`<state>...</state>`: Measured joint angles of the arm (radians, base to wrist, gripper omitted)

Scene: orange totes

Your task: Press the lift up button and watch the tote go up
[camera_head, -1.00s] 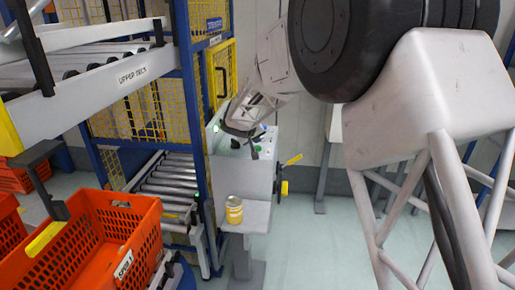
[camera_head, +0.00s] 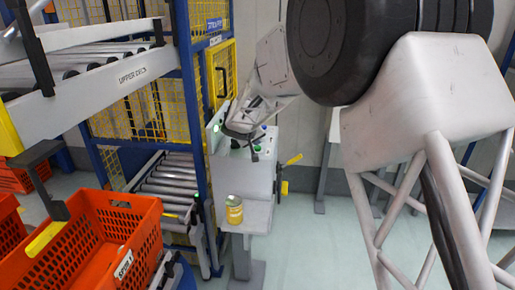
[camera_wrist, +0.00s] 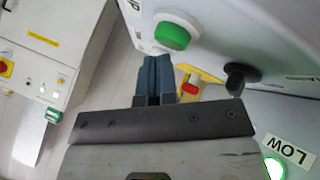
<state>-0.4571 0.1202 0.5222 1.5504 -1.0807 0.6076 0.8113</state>
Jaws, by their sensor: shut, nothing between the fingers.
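The grey control box (camera_head: 243,170) stands beside the blue-framed lift with yellow mesh (camera_head: 137,115). My gripper (camera_head: 240,138) is over its sloped top panel and hides part of it. In the wrist view, the blue-grey fingers of my gripper (camera_wrist: 157,60) are shut and empty. Their tips are close to a large green button (camera_wrist: 172,36) in a white ring; I cannot tell whether they touch. A label beside this button is cut off. An orange tote (camera_head: 125,262) stands at the lower left of the head view, outside the lift. I see no tote on the lift's lower rollers (camera_head: 168,185).
A black knob (camera_wrist: 240,76) and a red button on yellow (camera_wrist: 188,88) are near the fingers. A "LOW" label (camera_wrist: 287,150) sits by a lit green lamp (camera_wrist: 273,168). A yellow can (camera_head: 234,211) stands on a shelf below the box. The upper deck (camera_head: 120,78) is at left.

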